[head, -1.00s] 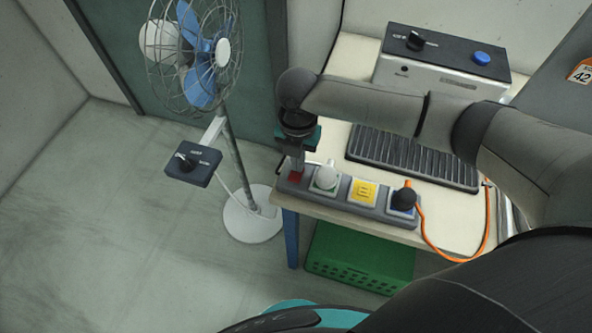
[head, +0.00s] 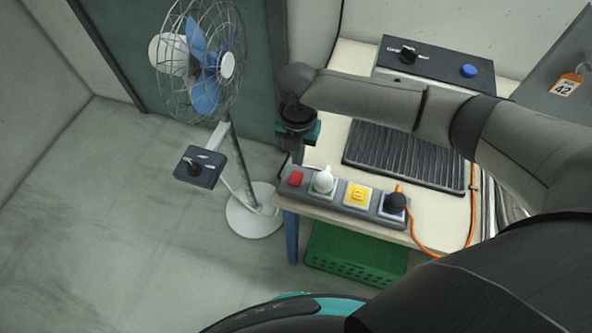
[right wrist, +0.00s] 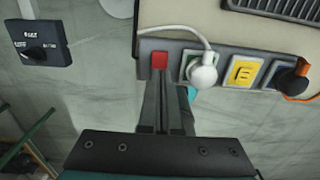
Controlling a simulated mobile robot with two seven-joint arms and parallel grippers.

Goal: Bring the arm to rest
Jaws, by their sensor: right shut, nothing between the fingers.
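My right gripper (head: 297,153) is shut and empty, above the left end of the power strip on the table. In the right wrist view its fingers (right wrist: 161,82) lie together just below the red switch (right wrist: 160,60) in the picture. The red switch (head: 295,178) shows uncovered in the head view. The power strip (head: 331,197) holds a white plug (head: 324,180), a yellow socket cover (head: 357,194) and a black plug (head: 395,202) with an orange cable. My left gripper is not in view.
A fan (head: 207,70) on a round white base (head: 254,212) stands left of the table (head: 432,213), with a dark switch box (head: 199,167) beside its pole. A green crate (head: 355,256) sits under the table. A control box (head: 440,65) and a ribbed black mat (head: 400,155) are on top.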

